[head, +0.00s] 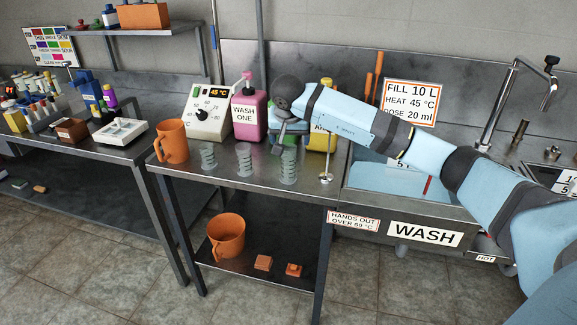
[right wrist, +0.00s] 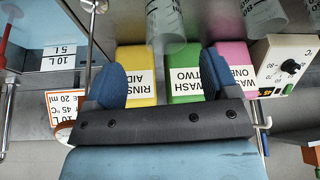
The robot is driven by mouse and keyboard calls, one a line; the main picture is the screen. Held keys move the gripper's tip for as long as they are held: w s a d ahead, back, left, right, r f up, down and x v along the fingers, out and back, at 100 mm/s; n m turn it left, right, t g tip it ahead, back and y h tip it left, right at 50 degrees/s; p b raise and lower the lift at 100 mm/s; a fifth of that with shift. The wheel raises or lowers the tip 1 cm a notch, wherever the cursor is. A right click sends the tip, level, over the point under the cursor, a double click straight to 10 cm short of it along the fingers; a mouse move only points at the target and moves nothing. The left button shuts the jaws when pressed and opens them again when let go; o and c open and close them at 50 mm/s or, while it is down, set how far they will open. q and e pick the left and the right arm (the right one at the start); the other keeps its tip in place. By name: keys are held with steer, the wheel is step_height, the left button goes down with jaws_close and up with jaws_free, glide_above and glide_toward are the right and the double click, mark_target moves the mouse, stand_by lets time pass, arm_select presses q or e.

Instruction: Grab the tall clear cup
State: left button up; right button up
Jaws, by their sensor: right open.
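Three clear cups stand in a row on the steel table. The tall clear cup (head: 288,167) is the rightmost, with a middle one (head: 244,160) and a shorter one (head: 208,157) to its left. My right gripper (head: 287,148) is at the tall cup's upper part, and partly covers its view of the back. In the right wrist view my right gripper (right wrist: 165,75) is open and empty, its two blue fingers wide apart. A clear cup (right wrist: 166,25) appears just beyond the fingertips, in line with the gap. My left gripper is not in view.
An orange jug (head: 173,142) stands left of the cups. Behind are a pink WASH ONE bottle (head: 249,115), a yellow bottle (head: 324,138) and the temperature box (head: 208,112). A thin metal stand (head: 326,165) is right of the tall cup, beside the wash sink (head: 400,205).

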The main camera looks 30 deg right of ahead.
mark_target(289, 147)
steer(key=x, duration=0.8)
steer(key=shift+w+a, duration=0.1)
steer(key=shift+w, duration=0.2)
steer(key=c, duration=1)
steer(key=shift+r, duration=0.1)
